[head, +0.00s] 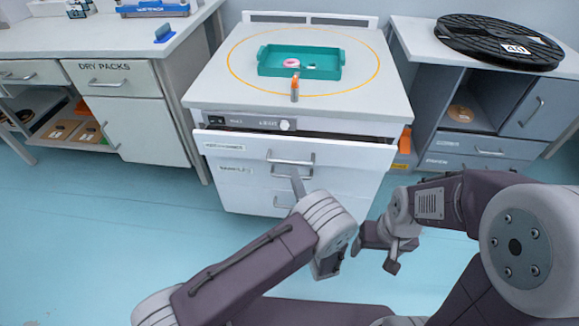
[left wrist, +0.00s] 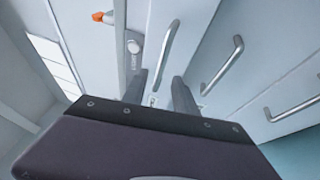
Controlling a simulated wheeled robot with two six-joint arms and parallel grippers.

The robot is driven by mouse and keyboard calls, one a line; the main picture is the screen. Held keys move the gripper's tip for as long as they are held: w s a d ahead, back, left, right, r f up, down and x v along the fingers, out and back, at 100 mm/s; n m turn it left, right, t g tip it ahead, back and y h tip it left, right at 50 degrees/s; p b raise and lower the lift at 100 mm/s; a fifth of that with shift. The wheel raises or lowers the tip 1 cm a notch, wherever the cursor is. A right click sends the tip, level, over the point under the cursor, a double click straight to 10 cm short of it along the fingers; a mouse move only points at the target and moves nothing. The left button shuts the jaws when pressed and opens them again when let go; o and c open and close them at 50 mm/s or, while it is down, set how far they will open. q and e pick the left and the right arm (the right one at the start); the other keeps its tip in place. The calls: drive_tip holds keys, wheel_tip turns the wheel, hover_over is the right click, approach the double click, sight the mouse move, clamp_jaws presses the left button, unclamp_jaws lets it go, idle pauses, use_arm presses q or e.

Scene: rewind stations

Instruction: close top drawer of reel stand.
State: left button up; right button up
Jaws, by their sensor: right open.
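The white cabinet (head: 200,95) in the middle has a top drawer (head: 350,155) pulled partly out, with a dark gap above its front. The drawer's bar handle (head: 290,158) also shows in the left wrist view (left wrist: 165,50). My left gripper (head: 298,180) is in front of the drawers, just below the top handle. My right gripper (head: 377,252) is open and empty, low and right of the drawers.
A teal tray (head: 265,70) with small items and an orange-tipped object (head: 295,88) are on the cabinet top. A lower drawer handle (head: 283,203) is below. A side counter (head: 130,45) stands left; a bench with a black reel (head: 500,42) stands right. Blue floor is clear.

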sight(290, 161)
use_arm(q)
drive_tip(key=b+x, duration=0.2)
drive_tip(key=x, duration=0.5)
drive_tip(key=shift+w, duration=0.1)
clamp_jaws()
idle(1.1)
